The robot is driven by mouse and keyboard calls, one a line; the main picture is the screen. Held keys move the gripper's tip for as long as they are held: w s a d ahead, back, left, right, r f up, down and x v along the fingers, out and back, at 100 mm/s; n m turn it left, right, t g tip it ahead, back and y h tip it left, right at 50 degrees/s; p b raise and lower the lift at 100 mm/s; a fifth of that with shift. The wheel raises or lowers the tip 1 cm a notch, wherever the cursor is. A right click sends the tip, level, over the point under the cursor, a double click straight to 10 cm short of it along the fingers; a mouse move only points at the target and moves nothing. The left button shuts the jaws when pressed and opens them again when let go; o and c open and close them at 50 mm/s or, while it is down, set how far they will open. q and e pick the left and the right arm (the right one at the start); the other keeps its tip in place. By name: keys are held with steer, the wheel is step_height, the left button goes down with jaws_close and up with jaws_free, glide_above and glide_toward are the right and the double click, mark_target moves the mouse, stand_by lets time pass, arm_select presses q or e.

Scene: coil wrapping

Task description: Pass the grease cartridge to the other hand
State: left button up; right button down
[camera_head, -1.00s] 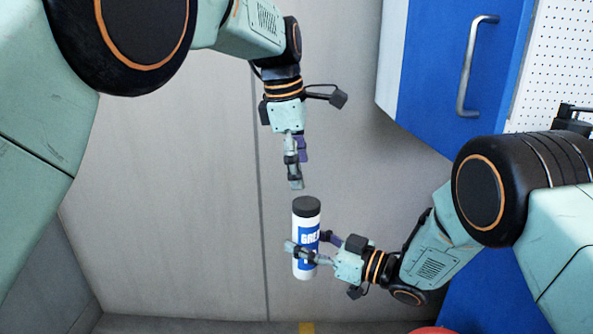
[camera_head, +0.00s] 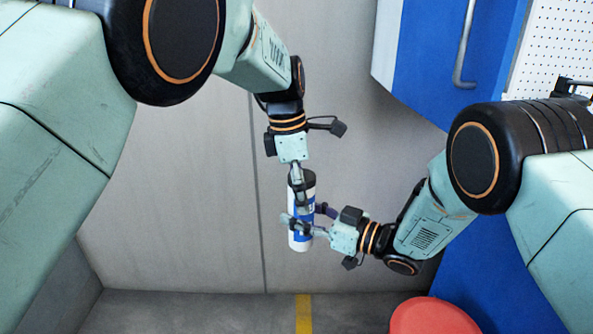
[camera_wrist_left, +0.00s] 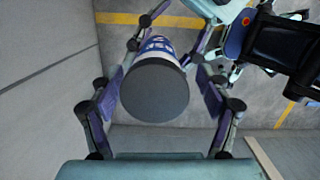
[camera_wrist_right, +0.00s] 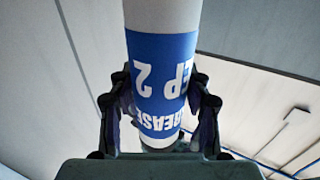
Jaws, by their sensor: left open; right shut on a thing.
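The grease cartridge (camera_head: 301,240) is a white cylinder with a blue label and a dark cap, standing nearly upright in the air in the head view. My right gripper (camera_head: 304,223) is shut on its lower half. The label and white body fill the middle of the right wrist view (camera_wrist_right: 162,75). My left gripper (camera_head: 301,188) points down from above, its open fingers on either side of the capped upper end. In the left wrist view the round dark cap (camera_wrist_left: 154,92) lies between the two open fingers, with gaps on both sides.
A grey panelled wall (camera_head: 180,200) is behind. A blue cabinet (camera_head: 425,60) with a metal handle and a white pegboard (camera_head: 560,50) are at the upper right. A red round object (camera_head: 432,318) is at the bottom right. The floor has a yellow stripe (camera_head: 303,312).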

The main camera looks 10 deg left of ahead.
steer(key=shift+r, duration=0.1)
arm_select(q)
steer(key=shift+d+f, duration=0.15)
steer(key=shift+f, duration=0.7)
steer(key=shift+s, duration=0.1)
jaws_close()
arm_select(e)
steer(key=shift+w, duration=0.15)
steer(key=shift+c, duration=2.4)
jaws_free()
